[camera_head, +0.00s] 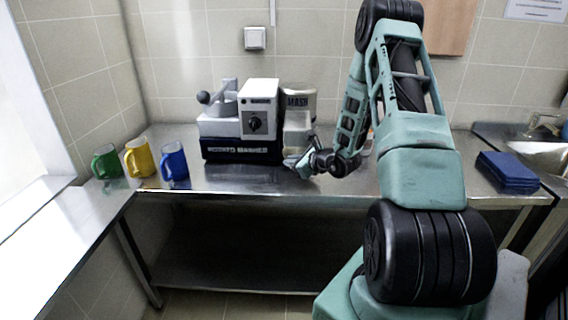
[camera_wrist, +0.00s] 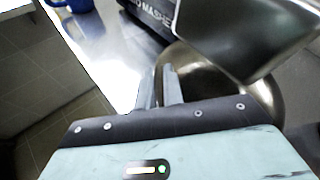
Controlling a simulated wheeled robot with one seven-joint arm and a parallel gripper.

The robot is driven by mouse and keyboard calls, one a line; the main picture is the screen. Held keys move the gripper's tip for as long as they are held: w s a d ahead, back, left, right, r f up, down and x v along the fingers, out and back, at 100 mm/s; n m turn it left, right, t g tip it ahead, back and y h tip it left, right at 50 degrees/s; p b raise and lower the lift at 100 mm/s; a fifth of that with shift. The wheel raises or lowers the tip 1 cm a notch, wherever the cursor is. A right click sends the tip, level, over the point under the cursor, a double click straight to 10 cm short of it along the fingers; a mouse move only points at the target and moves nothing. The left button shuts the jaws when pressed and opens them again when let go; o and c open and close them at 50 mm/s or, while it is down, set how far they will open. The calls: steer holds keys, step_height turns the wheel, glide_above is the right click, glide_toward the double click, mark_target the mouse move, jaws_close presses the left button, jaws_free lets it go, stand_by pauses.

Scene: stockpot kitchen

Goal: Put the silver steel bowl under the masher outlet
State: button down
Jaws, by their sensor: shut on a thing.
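The masher (camera_head: 240,130), a white machine with a dark base and a front knob, stands on the steel counter against the back wall. Part of its dark lettered base (camera_wrist: 148,14) shows at the top of the wrist view. My gripper (camera_head: 300,163) is low at the masher's right front corner. In the wrist view its two fingers (camera_wrist: 167,85) are close together on the near rim of the silver steel bowl (camera_wrist: 208,82). A shiny steel chute-like part (camera_wrist: 235,35) overlaps the bowl from above and hides some of it. In the head view the bowl is mostly hidden by my gripper.
Green (camera_head: 105,162), yellow (camera_head: 137,158) and blue (camera_head: 174,162) mugs stand left of the masher. Folded blue cloths (camera_head: 508,170) lie far right, near a sink (camera_head: 545,155). The counter's front edge is close.

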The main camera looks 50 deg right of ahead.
steer(key=w, duration=0.3)
steer(key=shift+w+d, duration=0.1)
steer(key=shift+w, duration=0.15)
steer(key=shift+w+f+b, duration=0.15)
steer(key=shift+f+b, duration=0.35)
steer(key=shift+f, duration=1.2)
steer(key=shift+f, duration=0.1)
steer(key=c, duration=1.5)
jaws_free()
